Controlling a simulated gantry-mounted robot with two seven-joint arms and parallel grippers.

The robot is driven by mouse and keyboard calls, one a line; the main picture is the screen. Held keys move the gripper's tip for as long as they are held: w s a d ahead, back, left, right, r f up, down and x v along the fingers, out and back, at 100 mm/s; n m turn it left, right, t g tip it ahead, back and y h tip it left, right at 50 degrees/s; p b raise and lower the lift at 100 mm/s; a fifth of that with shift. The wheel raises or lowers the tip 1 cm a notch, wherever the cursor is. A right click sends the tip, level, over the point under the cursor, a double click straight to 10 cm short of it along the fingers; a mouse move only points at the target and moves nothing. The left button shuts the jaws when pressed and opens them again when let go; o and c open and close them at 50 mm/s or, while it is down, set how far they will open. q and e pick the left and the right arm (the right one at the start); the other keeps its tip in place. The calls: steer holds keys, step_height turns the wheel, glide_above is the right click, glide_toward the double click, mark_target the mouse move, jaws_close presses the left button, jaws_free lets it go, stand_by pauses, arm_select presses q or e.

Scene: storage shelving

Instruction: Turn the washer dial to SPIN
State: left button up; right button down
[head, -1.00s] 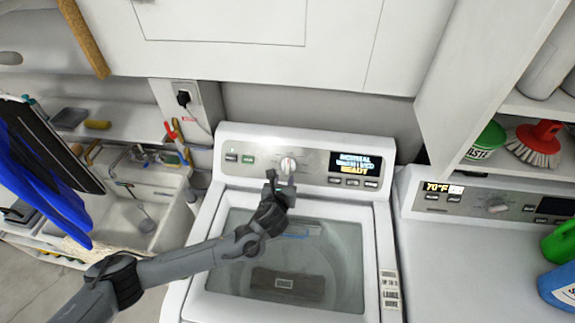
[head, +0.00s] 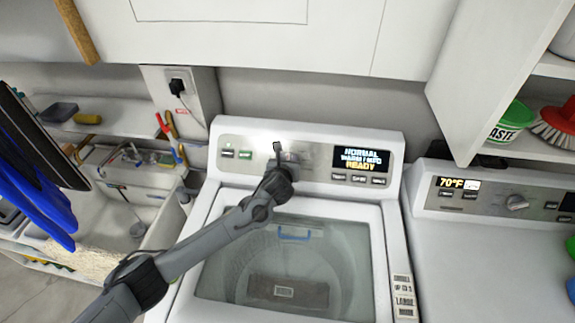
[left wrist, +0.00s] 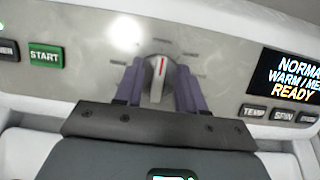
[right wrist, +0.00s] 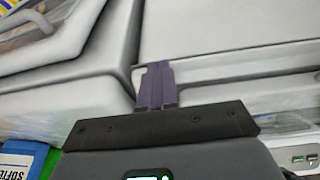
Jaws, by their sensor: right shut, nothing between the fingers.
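The washer dial (left wrist: 158,72) is a round silver knob on the washer's (head: 300,140) control panel, with a red pointer mark facing roughly up. Labels ring it but are too blurred to read. My left gripper (left wrist: 160,66) is open, with one purple finger on each side of the dial; I cannot tell whether they touch it. In the head view the left gripper (head: 281,154) covers most of the dial. The display (head: 360,159) reads NORMAL, WARM and READY. My right gripper (right wrist: 155,84) is shut and empty in the right wrist view, outside the head view.
A green START button (left wrist: 46,55) lies left of the dial; SPIN and other buttons (left wrist: 283,115) sit under the display. A second machine (head: 500,200) stands at right, a sink (head: 130,205) at left. A white cabinet (head: 270,40) hangs above.

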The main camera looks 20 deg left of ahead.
arm_select(q)
steer(key=shift+w+f, duration=0.1)
steer(key=shift+w, duration=0.1)
jaws_close()
stand_by(0.3)
